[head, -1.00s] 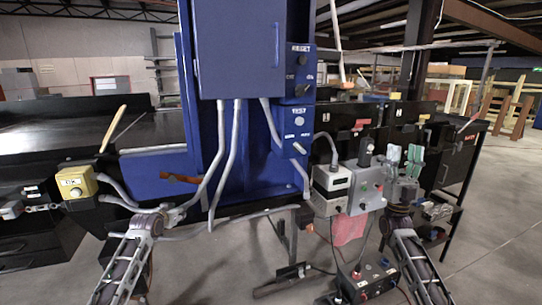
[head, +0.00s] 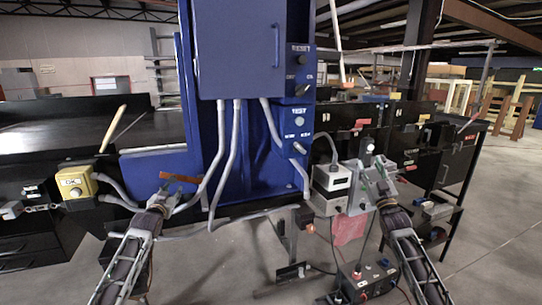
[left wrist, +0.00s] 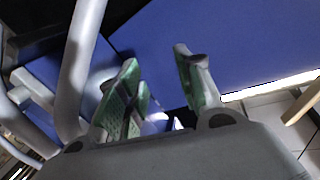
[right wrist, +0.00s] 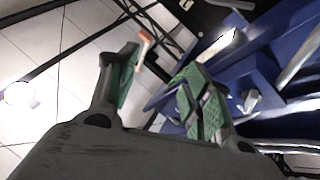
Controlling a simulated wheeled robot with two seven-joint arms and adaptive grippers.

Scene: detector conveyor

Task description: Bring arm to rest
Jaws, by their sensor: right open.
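My left gripper (head: 172,190) is in front of the lower left of the blue cabinet, just below an orange-brown handle. In the left wrist view its green-padded fingers (left wrist: 160,88) stand apart with nothing between them. I cannot tell whether it touches the nearby grey hoses. My right gripper (head: 372,182) is in front of the grey control box, right of the cabinet, and partly covers it. In the right wrist view its fingers (right wrist: 155,85) are spread and empty.
The blue cabinet (head: 240,60) with dials and grey hoses (head: 225,165) stands in the middle. The orange-brown handle (head: 180,177) sticks out at its left. A yellow button box (head: 75,184) is at left. A black box with a joystick (head: 365,280) is low at right. Open floor lies right.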

